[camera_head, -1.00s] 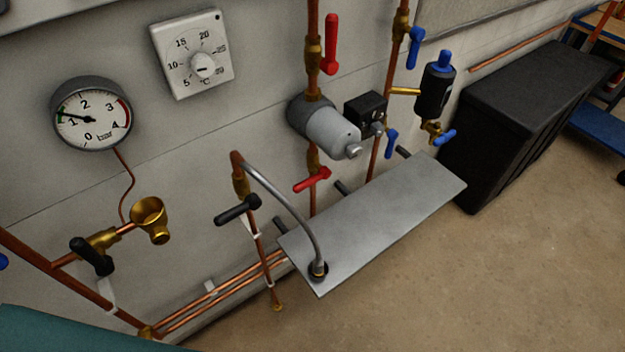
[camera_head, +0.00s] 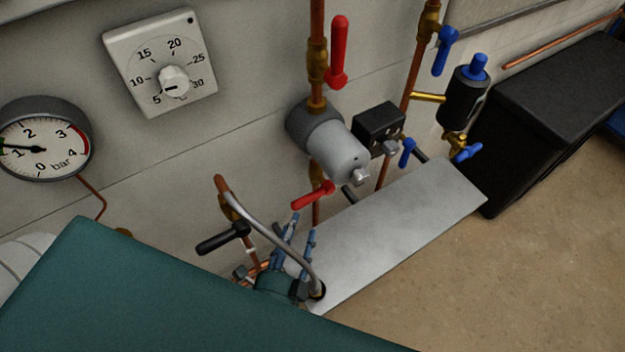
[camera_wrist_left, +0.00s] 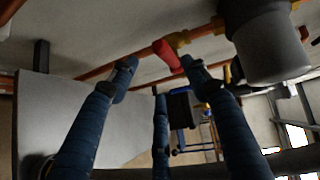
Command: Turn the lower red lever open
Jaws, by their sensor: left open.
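The lower red lever (camera_head: 313,195) sits on a vertical copper pipe below the grey pump (camera_head: 338,150). It points across the pipe, its free end to the left and slightly down. My left gripper (camera_head: 299,232) is open just below the lever, its blue fingers pointing up towards it. In the left wrist view the red lever (camera_wrist_left: 167,55) shows beyond the gap between the open fingertips (camera_wrist_left: 158,66), apart from the fingers as far as I can tell. The upper red lever (camera_head: 338,52) stands upright along its pipe. My right gripper is not in view.
A bent grey hose (camera_head: 270,232) and a black lever (camera_head: 223,239) are close to my left gripper. A grey metal shelf (camera_head: 395,225) lies right of it. Blue levers (camera_head: 446,50) and a black box (camera_head: 545,115) stand further right. The floor at lower right is clear.

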